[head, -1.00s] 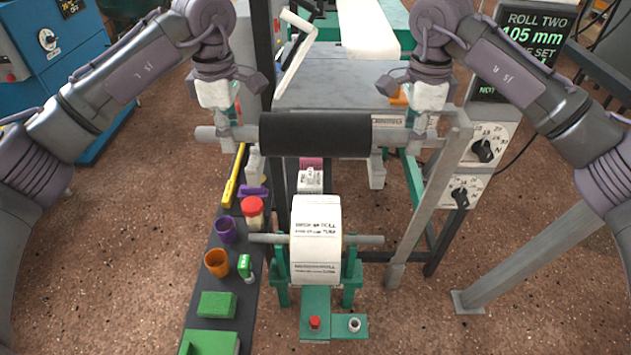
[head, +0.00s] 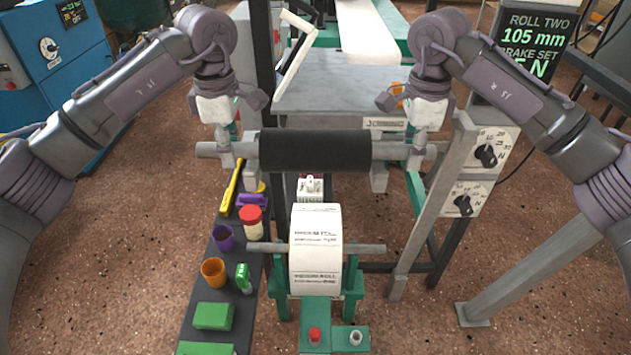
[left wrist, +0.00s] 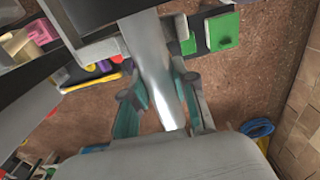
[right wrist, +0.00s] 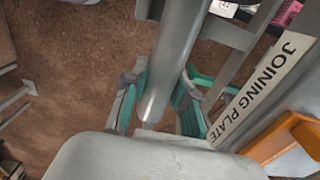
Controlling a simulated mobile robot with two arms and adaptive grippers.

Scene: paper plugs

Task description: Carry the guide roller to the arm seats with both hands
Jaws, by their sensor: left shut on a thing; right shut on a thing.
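The guide roller (head: 315,150) is a dark sleeve on a grey shaft. It hangs level across the middle of the head view, above and behind the paper roll. My left gripper (head: 225,152) is shut on its left shaft end, and my right gripper (head: 418,150) on its right shaft end. The grey shaft runs between the green-padded fingers in the left wrist view (left wrist: 155,80) and the right wrist view (right wrist: 175,70). I cannot clearly make out the arm seats; grey frame parts stand close to both shaft ends, and I cannot tell whether they touch.
A white paper roll (head: 316,250) sits on a bar in a green stand below the roller. A dark shelf at left holds an orange cup (head: 214,270), a purple cup (head: 224,238), a red-lidded jar (head: 251,220) and green blocks (head: 213,315). A dial panel (head: 487,155) stands at right.

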